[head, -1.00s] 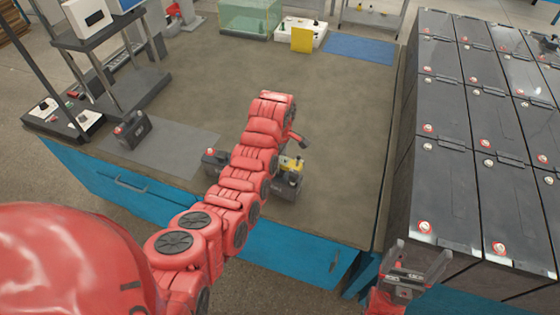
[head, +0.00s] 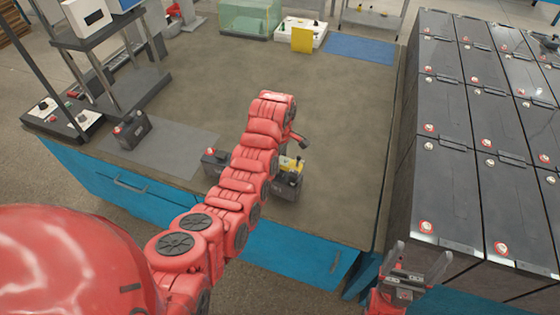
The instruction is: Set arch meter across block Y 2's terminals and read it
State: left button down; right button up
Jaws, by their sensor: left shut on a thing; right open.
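My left arm reaches from the lower left over the worktable. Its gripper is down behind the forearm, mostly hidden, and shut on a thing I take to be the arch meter. A yellow piece (head: 289,163), perhaps part of the meter, shows right of the arm, at the top of a dark battery block (head: 287,186). Another dark block (head: 213,162) with a red terminal shows left of the arm. My arm hides what stands between; I cannot read a Y 2 label or see whether the meter touches terminals. My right gripper (head: 420,256) is open and empty at the lower right.
The worktable (head: 340,130) has clear room right of my arm. A small dark battery (head: 131,130) stands at a grey mat (head: 180,149) on the left. A dark stand (head: 125,90) is behind it. Large battery rows (head: 455,190) fill the right. A glass box (head: 250,18) stands at the back.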

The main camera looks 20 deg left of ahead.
pick_arm(q)
jog(key=shift+f+b, duration=0.55)
jog(key=shift+f, duration=0.45)
jog(key=shift+c, duration=1.2)
grip_release()
jog(key=shift+r, duration=0.3)
notch_tip(320, 180, up, 4)
jog(key=shift+f, duration=0.1)
notch_tip(320, 180, up, 7)
jog(key=p, duration=0.5)
jog(key=shift+s+a+r, duration=0.1)
jog(key=shift+r, duration=0.1)
notch_tip(320, 180, up, 6)
jog(key=shift+f+p, duration=0.2)
jog(key=shift+p, duration=0.1)
